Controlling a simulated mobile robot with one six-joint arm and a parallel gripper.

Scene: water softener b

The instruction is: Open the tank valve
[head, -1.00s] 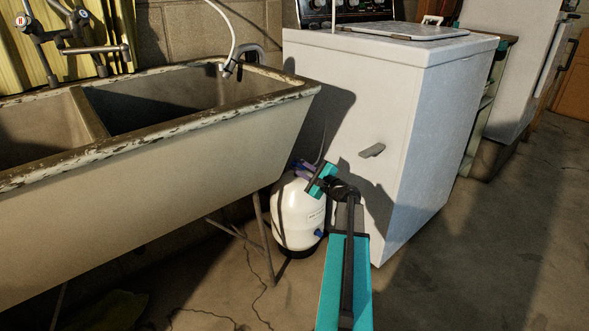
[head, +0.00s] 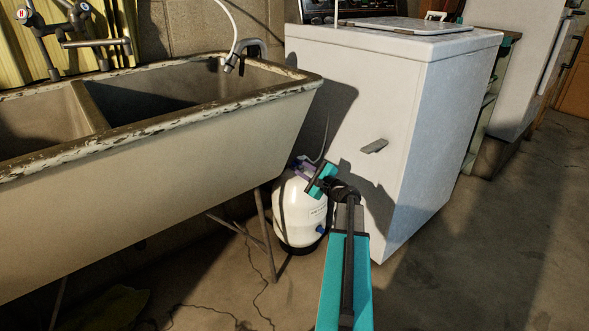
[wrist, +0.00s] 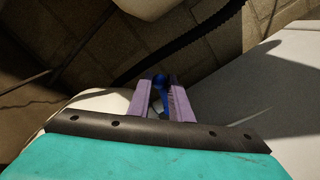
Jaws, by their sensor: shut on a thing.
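The white tank (head: 297,212) stands on the floor under the right end of the sink, beside the white washer. Its top also shows in the wrist view (wrist: 98,101). The blue tank valve (wrist: 160,84) sits between the two purple fingers of my gripper (wrist: 161,98) in the wrist view. The fingers are shut on the valve. In the head view my gripper (head: 306,168) is at the top of the tank, and its teal body hides part of the fingers and the valve. How far the valve is turned cannot be told.
The large sink (head: 190,150) overhangs the tank on the left, with metal legs (head: 265,235) beside it. The white washer (head: 345,100) stands close on the right. A dark ribbed hose (wrist: 195,38) runs behind the valve. Open floor (head: 480,260) lies at right.

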